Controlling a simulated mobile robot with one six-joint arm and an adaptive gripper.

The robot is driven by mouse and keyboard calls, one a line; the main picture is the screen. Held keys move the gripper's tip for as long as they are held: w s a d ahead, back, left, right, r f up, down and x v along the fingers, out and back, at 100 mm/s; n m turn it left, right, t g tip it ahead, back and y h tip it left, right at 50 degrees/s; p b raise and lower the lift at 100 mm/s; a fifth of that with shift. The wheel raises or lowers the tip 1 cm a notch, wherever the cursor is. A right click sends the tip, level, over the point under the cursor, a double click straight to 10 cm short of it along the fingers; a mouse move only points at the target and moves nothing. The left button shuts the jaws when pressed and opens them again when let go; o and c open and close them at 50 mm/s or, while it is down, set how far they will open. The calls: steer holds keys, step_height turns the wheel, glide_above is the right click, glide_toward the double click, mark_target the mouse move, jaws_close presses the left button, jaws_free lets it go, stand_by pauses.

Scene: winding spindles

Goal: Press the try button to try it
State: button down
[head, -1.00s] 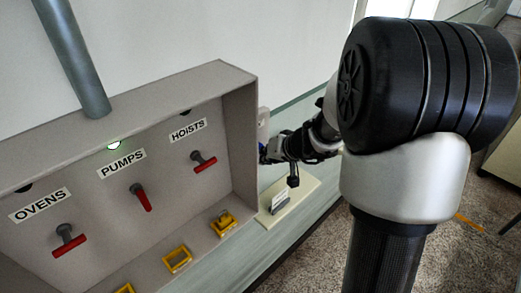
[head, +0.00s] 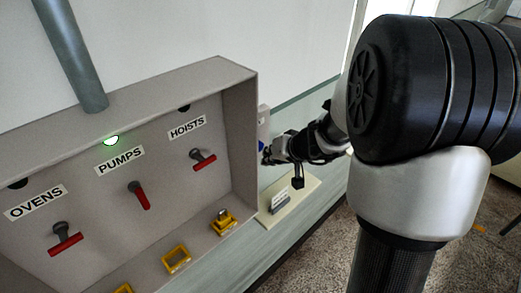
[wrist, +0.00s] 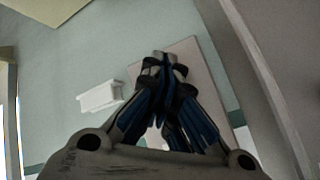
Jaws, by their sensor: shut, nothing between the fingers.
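My gripper (head: 268,152) is beside the right side of the grey switch box, close to a pale wall plate (head: 264,118). In the wrist view my gripper's blue and black fingers (wrist: 165,68) are shut together, with nothing between them. They are in front of a pale plate (wrist: 203,65) and cover part of it. I cannot make out a try button in either view; the fingers may hide it. I cannot tell whether the fingertips touch the plate.
The grey box (head: 245,150) holds red-handled switches labelled OVENS, PUMPS and HOISTS. A green lamp (head: 111,141) glows above PUMPS. Yellow frames (head: 176,258) line its lower edge. A cream ledge (head: 295,203) with a small sign is below my gripper. A white block (wrist: 100,96) is on the wall.

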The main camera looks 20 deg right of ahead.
stand_by(0.3)
steer(key=s, duration=0.1)
steer(key=s+d+b, duration=0.1)
steer(key=s, duration=0.1)
steer(key=s+b, duration=0.1)
steer(key=shift+s+d, duration=0.35)
steer(key=shift+s, duration=0.05)
stand_by(0.7)
